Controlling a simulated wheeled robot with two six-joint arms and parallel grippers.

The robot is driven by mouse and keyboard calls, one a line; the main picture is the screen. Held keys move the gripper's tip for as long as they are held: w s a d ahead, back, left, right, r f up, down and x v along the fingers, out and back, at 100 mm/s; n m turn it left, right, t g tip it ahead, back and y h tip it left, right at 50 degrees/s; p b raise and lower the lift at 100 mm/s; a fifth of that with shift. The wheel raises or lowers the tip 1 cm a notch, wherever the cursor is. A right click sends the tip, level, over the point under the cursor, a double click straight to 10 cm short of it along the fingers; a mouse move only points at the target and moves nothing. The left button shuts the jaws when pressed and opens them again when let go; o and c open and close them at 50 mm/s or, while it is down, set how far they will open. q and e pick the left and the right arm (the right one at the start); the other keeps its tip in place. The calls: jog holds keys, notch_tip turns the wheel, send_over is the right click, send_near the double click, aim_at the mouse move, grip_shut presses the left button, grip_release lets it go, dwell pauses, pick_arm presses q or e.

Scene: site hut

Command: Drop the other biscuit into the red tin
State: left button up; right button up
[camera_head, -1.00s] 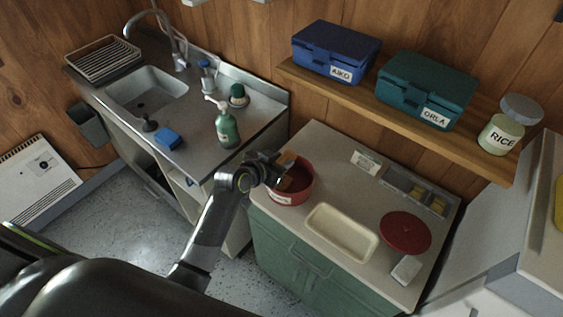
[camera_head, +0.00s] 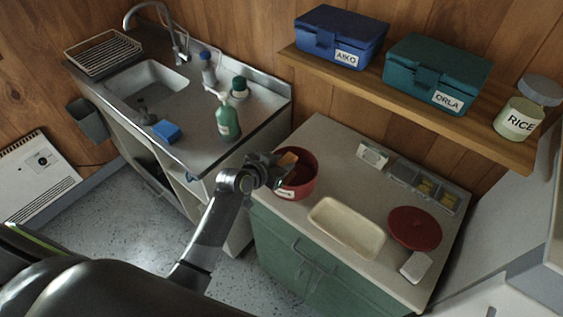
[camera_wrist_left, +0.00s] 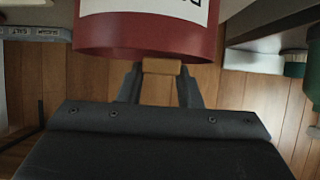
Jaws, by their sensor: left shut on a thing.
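The red tin (camera_head: 306,184), lidless with a white label, stands at the left end of the green cabinet's worktop. It also fills the top of the left wrist view (camera_wrist_left: 140,38). My left gripper (camera_head: 281,162) is at the tin's left rim, shut on a brown biscuit (camera_head: 288,158). The biscuit also shows between the fingers in the left wrist view (camera_wrist_left: 161,66), close to the tin's edge. In the head view it overlaps the tin's rim; I cannot tell its exact height. Something brownish shows inside the tin, partly hidden. My right gripper is not in view.
A cream tray (camera_head: 346,227), a round red lid (camera_head: 414,228) and a small white block (camera_head: 416,267) lie right of the tin. A grey divided organiser (camera_head: 424,186) is behind. The shelf (camera_head: 400,106) holds lunch boxes and a RICE jar. A green bottle (camera_head: 227,122) stands by the sink.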

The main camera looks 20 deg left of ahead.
pick_arm(q)
jog(key=o, duration=1)
jog(key=shift+c, duration=0.2)
jog(key=shift+o, duration=0.3)
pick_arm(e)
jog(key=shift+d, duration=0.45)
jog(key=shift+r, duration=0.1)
pick_arm(q)
jog(key=shift+s, duration=0.1)
jog(key=b+v, duration=0.2)
jog(key=v, duration=1.5)
jog(key=shift+b, duration=0.35)
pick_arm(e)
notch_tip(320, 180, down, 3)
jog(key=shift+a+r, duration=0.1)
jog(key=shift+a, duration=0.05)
pick_arm(q)
jog(key=shift+s, duration=0.15)
